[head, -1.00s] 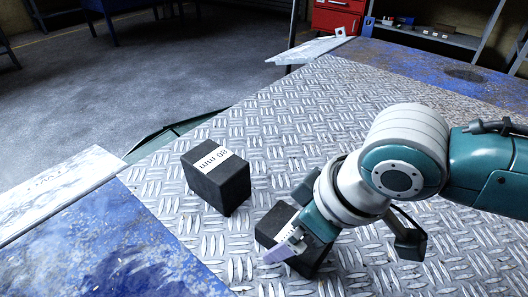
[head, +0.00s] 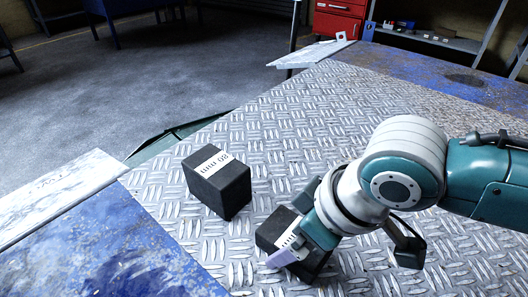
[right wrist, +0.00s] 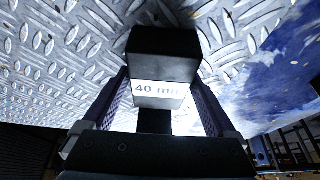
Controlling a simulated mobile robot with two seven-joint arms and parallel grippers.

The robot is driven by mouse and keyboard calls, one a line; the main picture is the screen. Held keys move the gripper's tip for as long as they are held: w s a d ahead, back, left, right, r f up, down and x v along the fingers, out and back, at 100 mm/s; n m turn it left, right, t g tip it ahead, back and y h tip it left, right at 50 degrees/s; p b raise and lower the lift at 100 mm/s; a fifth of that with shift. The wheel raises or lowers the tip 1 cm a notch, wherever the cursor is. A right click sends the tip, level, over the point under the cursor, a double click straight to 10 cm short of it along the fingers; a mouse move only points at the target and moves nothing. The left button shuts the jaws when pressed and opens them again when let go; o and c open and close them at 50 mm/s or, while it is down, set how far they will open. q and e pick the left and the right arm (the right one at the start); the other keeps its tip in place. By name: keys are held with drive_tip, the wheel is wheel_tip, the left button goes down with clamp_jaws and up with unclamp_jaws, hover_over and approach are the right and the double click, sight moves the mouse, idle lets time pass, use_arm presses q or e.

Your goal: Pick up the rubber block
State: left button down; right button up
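A dark block (head: 272,227) with a white label lies on the tread-plate surface. In the right wrist view the same block (right wrist: 163,55) carries a label reading "40 mm", partly cut off. My right gripper (head: 295,252) is down at this block, with a finger on either side. In the right wrist view its fingers (right wrist: 160,98) flank the block, with narrow gaps beside the label, so it looks open. The far ends of the fingers are hard to judge. A larger dark block (head: 217,182), labelled "80 mm", stands to the left, apart from the gripper. My left gripper is not in view.
The tread-plate surface (head: 310,130) is clear behind the blocks. A worn blue surface (head: 110,245) with a pale plate (head: 60,190) lies at the left. Another blue surface (head: 430,85) is at the back right. A red cabinet (head: 338,20) stands beyond.

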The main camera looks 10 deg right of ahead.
drive_tip(key=c, duration=1.4)
drive_tip(key=shift+r, duration=0.15)
